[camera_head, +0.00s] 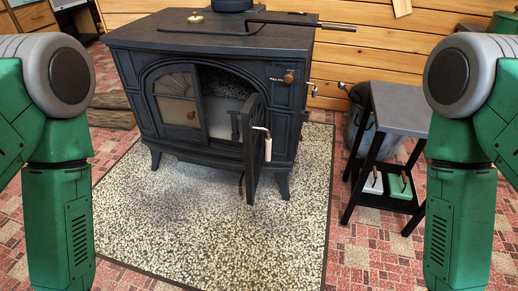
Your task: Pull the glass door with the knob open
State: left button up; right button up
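A black wood stove (215,50) stands on a speckled hearth pad. Its left glass door (175,100) is shut and has an arched, fan-patterned top. The right door (253,150) is swung open toward me, seen nearly edge-on, with a pale-gripped handle (267,148). The stove's opening behind it shows dark inside. Both my green arms show at the left and right sides, but neither gripper is in view.
The speckled pad (210,225) in front of the stove is clear. A small black side table (400,105) stands at right, with brushes or tools on its lower shelf and a dark bucket (360,125) behind. Logs (110,112) lie at left. A poker-like rod (300,22) lies on the stove top.

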aim_at(173, 114)
jog(key=i+j+z, duration=0.2)
jog(key=i, duration=0.35)
jog(key=i+j+z, duration=0.15)
jog(key=i, duration=0.4)
